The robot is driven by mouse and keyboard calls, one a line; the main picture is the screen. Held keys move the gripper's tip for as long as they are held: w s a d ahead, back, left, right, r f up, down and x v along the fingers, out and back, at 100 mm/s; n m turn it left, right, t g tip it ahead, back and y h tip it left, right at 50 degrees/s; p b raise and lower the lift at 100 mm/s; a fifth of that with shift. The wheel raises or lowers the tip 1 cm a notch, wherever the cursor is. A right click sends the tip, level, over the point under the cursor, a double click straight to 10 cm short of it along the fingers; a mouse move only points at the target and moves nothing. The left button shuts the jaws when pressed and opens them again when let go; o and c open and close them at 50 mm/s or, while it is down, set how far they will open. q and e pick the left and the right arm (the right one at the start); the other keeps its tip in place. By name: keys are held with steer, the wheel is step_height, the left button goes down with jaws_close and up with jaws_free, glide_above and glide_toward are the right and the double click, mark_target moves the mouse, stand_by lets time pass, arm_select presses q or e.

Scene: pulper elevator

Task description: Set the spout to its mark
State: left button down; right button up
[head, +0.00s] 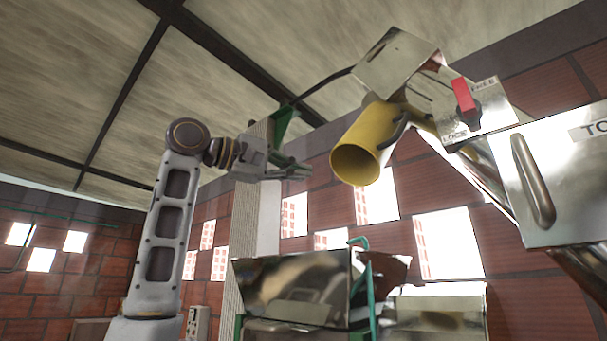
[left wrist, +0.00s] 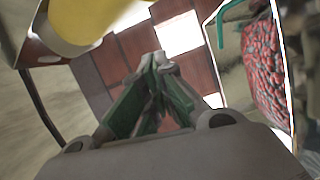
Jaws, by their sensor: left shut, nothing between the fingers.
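The yellow spout (head: 368,146) is a round tube that hangs below a shiny metal box (head: 397,62) in the head view, its open mouth facing down and left. A dark curved handle (head: 398,130) sits on its right side. My left gripper (head: 307,171) is shut and empty, a short way left of the spout's mouth and apart from it. In the left wrist view, the shut fingers (left wrist: 158,70) show in the middle and the spout (left wrist: 85,20) at the top left. I cannot make out a mark for the spout. My right gripper is not in view.
A red lever (head: 463,95) stands on a plate lettered FREE and LOCK, right of the spout. A metal panel with a bar handle (head: 533,180) is at the far right. Metal hoppers (head: 295,290) stand below; red fruit (left wrist: 265,65) shows in the left wrist view.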

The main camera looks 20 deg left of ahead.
arm_select(q)
steer(key=b+v, duration=0.2)
steer(key=v, duration=0.5)
steer(key=shift+a, duration=0.2)
steer(key=shift+s, duration=0.15)
stand_by(0.5)
